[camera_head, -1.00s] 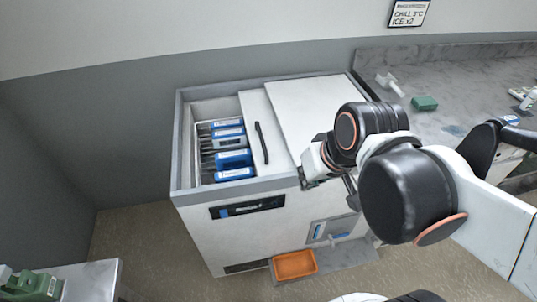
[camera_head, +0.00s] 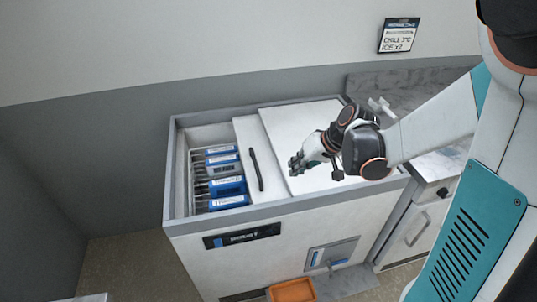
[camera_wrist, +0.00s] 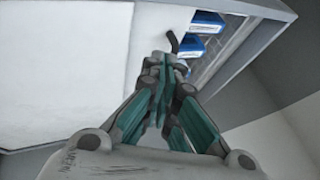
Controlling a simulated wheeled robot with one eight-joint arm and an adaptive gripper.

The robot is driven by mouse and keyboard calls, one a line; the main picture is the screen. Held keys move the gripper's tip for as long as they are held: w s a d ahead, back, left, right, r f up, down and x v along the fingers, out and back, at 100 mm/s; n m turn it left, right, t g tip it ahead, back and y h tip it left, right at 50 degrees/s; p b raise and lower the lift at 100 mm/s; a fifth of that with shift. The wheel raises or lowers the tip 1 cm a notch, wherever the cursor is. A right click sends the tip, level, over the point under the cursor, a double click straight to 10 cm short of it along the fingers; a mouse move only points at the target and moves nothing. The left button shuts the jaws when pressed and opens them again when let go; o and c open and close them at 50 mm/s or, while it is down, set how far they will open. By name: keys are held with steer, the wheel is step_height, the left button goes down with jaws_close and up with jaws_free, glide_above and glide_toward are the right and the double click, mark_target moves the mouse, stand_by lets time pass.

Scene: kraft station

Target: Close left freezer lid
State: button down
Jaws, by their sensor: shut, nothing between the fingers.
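The white chest freezer (camera_head: 290,245) stands against the grey wall. Its left lid (camera_head: 252,138) is a white sliding panel with a black upright handle (camera_head: 255,170); it lies mostly beneath the right lid (camera_head: 300,125), leaving the left side open. My gripper (camera_head: 294,168) is shut and empty, above the right lid, to the right of the handle and apart from it. In the wrist view the gripper (camera_wrist: 163,85) points towards the handle (camera_wrist: 172,41), which is partly hidden behind the fingertips.
Blue-labelled packs (camera_head: 226,185) stand in a rack in the freezer's open left part. An orange tray (camera_head: 292,290) is below the front. A grey counter (camera_head: 365,86) stands to the right, and a wall sign (camera_head: 398,36) hangs above.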

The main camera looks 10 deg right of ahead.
steer(key=w+d, duration=0.2)
steer(key=b, duration=0.4)
glide_toward(270, 188)
steer(key=w+f, duration=0.2)
steer(key=w, duration=0.1)
steer(key=shift+w, duration=0.15)
steer(key=a, duration=0.3)
steer(key=shift+w+a+b, duration=0.25)
steer(key=shift+b, duration=0.05)
steer(key=shift+a, duration=0.15)
steer(key=shift+a, duration=0.1)
steer(key=a+b, duration=0.1)
steer(key=a, duration=2.5)
steer(key=shift+w, duration=0.15)
